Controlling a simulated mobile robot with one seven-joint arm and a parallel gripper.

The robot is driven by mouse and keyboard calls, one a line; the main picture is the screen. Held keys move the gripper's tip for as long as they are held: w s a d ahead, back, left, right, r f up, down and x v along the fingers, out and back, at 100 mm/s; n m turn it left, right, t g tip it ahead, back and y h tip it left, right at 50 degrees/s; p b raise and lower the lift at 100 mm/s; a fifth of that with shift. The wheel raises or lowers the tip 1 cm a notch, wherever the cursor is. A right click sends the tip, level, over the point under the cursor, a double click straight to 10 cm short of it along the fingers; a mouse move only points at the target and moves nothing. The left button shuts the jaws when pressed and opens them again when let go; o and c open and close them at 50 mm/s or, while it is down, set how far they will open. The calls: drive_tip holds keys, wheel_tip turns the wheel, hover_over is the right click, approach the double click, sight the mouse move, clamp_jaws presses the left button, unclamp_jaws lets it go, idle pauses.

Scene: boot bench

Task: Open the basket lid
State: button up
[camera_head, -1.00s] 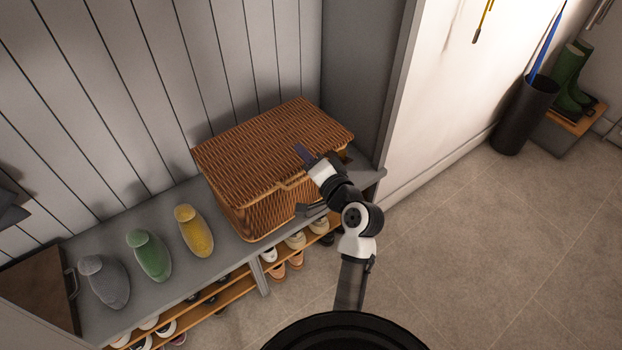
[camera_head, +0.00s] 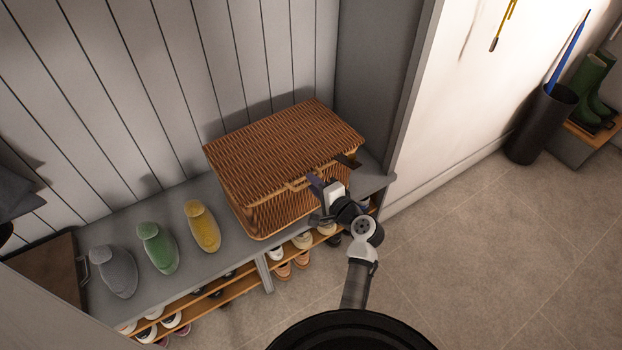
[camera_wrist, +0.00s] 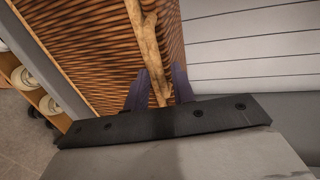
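The brown wicker basket (camera_head: 275,218) stands on the grey bench. Its wicker lid (camera_head: 280,150) looks down on it or nearly so; a small gap at the front right is hard to judge. A pale wooden handle or rim (camera_head: 298,183) runs along the lid's front edge. My gripper (camera_head: 318,184) is at that front edge, right of the middle. In the wrist view my gripper's (camera_wrist: 161,75) two purple fingers stand on either side of a wooden bar (camera_wrist: 147,40). Wicker shows between the bar and the right finger, so it looks open around the bar.
Yellow (camera_head: 201,226), green (camera_head: 157,248) and grey (camera_head: 113,271) shoe-like items stand on the bench (camera_head: 185,284) left of the basket. Shoes (camera_head: 302,240) sit on shelves below. A panelled wall is close behind, and a grey partition (camera_head: 375,80) stands at the right. The floor in front is clear.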

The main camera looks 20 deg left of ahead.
drive_tip(key=shift+x, duration=1)
clamp_jaws()
